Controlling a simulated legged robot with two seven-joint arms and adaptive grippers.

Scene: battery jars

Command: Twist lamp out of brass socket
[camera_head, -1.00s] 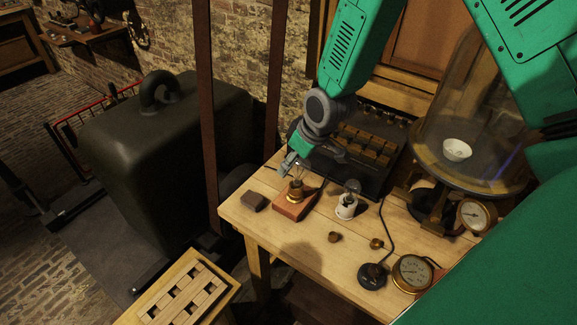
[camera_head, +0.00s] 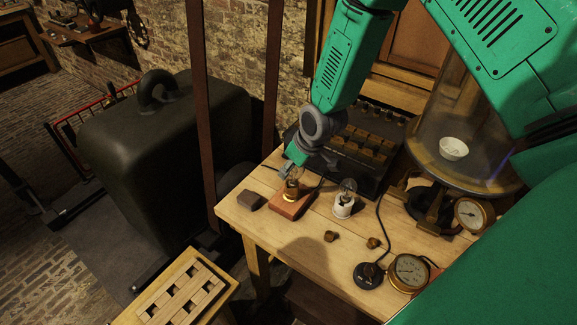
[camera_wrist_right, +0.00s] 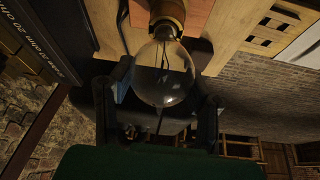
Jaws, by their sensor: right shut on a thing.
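A clear glass lamp (camera_head: 294,175) stands upright in a brass socket (camera_head: 291,194) on a reddish-brown block on the table. In the right wrist view the lamp (camera_wrist_right: 165,72) lies between the fingers, its neck in the brass socket (camera_wrist_right: 168,11). My right gripper (camera_head: 289,171) is at the lamp's glass, and its fingers (camera_wrist_right: 165,88) are shut on it from both sides. Whether the lamp has turned in the socket cannot be told. My left gripper is not in view.
A white socket with another clear lamp (camera_head: 346,197) stands just right of the block (camera_head: 287,208). A small dark block (camera_head: 250,200) lies to its left. Two small brass pieces, a dark knob with a cable and a gauge (camera_head: 409,272) lie nearer the front. A glass bell jar (camera_head: 455,120) stands at right.

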